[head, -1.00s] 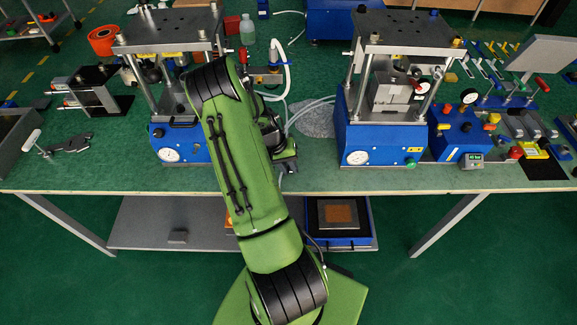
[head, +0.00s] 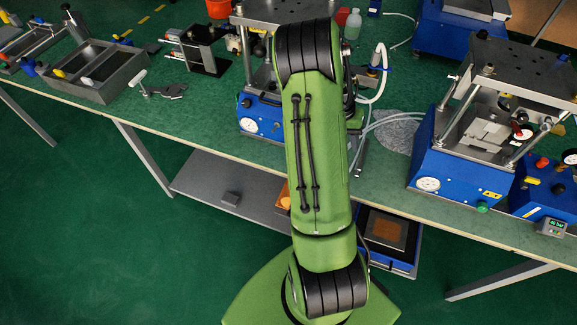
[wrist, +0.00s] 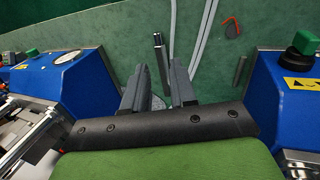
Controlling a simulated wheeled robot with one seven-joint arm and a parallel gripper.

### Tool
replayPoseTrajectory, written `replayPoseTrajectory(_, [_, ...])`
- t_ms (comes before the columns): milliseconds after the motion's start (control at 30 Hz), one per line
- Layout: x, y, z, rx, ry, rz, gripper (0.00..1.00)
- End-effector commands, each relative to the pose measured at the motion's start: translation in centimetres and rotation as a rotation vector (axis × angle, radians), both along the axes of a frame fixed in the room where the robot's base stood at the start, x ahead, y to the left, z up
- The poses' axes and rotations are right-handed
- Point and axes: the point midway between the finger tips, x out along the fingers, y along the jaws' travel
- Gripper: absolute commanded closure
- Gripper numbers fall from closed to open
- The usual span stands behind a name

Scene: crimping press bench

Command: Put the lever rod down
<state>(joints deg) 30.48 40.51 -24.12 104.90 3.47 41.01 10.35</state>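The lever rod, a slim metal rod with a darker end (wrist: 160,52), shows in the wrist view beyond and between the two fingers of my gripper (wrist: 159,88). The fingers are apart, with a gap visible around the rod. I cannot tell whether the rod touches the bench or is only seen against it.
Blue press bases stand close on both sides in the wrist view, left (wrist: 75,80) and right (wrist: 275,85). Pale hoses (wrist: 203,40) and a red-and-dark item (wrist: 231,27) lie beyond. The head view shows a grey tray (head: 119,86) left on the green bench.

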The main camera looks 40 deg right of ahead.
Motion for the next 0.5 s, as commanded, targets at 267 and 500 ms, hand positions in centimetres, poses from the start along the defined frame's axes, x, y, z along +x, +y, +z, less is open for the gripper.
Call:
replayPoseTrajectory(267, [5.5,12.5,11.4,0.059,-0.267,0.327,0.74])
replayPoseTrajectory(500, [1.4,26.9,19.9,0.076,-0.497,0.799,0.74])
